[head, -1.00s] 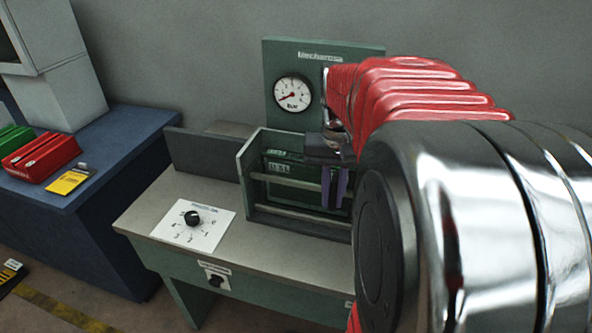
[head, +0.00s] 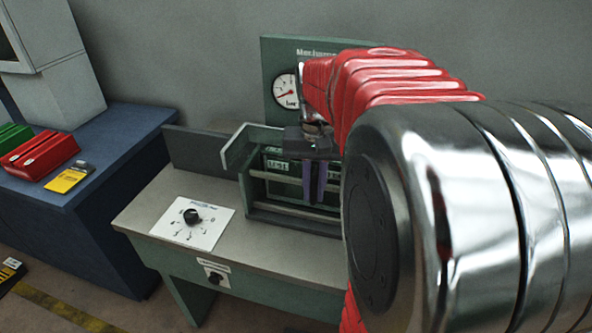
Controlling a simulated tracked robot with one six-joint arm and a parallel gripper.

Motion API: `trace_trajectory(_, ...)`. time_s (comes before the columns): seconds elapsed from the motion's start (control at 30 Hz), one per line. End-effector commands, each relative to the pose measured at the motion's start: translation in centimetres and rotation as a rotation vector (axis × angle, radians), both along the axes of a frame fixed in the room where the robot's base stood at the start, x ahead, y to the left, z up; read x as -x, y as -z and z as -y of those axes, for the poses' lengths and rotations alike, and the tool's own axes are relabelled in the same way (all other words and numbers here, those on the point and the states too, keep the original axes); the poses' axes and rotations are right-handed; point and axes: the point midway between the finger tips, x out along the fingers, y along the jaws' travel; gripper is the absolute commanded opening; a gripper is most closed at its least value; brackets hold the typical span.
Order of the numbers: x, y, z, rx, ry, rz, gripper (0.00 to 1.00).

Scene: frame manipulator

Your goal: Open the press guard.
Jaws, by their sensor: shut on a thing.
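The press guard (head: 262,174) is a framed panel with pale horizontal bars at the front of the green press. A pale end piece (head: 236,150) leans out at its upper left. My gripper (head: 313,195) has two purple fingers pointing down in front of the bars. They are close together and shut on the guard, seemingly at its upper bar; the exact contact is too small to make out. My red and chrome arm hides the guard's right end and the press's right side.
A dark panel (head: 195,150) stands left of the press. A pressure gauge (head: 284,92) is on the green back board, partly covered by my arm. A blue table (head: 120,165) stands at left.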

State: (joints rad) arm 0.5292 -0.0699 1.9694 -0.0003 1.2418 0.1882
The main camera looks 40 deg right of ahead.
Motion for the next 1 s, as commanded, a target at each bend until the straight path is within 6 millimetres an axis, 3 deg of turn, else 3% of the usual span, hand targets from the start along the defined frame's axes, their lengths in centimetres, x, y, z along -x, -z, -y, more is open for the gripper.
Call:
trace_trajectory(0.8,-16.6,0.0,-12.9,-0.001,-0.005,0.001,0.00)
trace_trajectory(1.0,-20.0,0.0,-15.4,-0.001,-0.003,0.001,0.00)
